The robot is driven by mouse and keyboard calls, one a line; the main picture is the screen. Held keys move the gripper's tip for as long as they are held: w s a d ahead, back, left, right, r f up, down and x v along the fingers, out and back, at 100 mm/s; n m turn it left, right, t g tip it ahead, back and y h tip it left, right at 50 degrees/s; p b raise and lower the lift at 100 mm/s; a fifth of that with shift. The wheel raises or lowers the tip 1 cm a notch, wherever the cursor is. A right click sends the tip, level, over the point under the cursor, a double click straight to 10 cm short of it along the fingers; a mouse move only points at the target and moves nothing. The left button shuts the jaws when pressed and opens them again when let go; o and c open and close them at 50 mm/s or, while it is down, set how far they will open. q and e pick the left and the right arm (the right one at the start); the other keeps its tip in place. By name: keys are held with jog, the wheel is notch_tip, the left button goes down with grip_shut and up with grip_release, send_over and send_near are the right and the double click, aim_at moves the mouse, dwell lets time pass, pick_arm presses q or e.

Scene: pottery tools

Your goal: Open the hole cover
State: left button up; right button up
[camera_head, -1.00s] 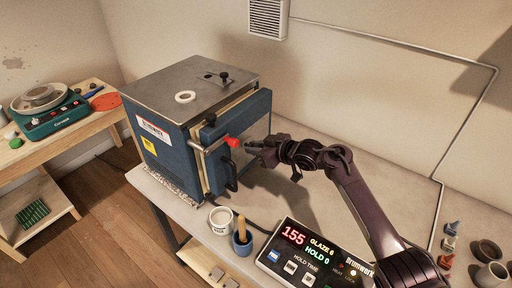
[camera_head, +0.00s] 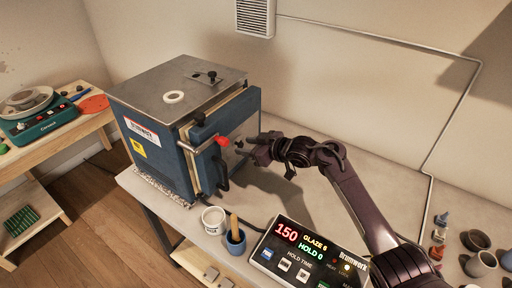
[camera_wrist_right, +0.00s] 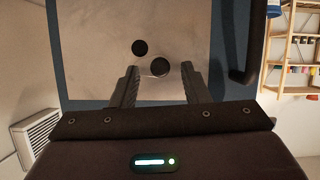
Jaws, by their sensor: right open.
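The blue kiln (camera_head: 155,148) stands on the table with a pale panel on its front door. In the right wrist view this pale panel (camera_wrist_right: 95,60) has a blue border. A dark round hole or spot (camera_wrist_right: 140,48) shows on it, and a black round knob (camera_wrist_right: 160,67) stands on a faint pale disc that appears to be the hole cover. My right gripper (camera_head: 250,143) is open in front of the door. In the wrist view its fingers (camera_wrist_right: 158,88) lie either side of the knob, with a gap; contact cannot be told. My left gripper is out of view.
A red-tipped bar (camera_head: 222,141) and a dark door handle (camera_head: 222,178) are close to my right gripper. The kiln top holds a white ring (camera_head: 174,97) and a black knob (camera_head: 212,76). A controller (camera_head: 300,252), a white tub (camera_head: 213,220) and a blue cup (camera_head: 235,242) stand nearer.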

jog(key=b+v, duration=0.1)
jog(key=v, duration=0.6)
dwell(0.4)
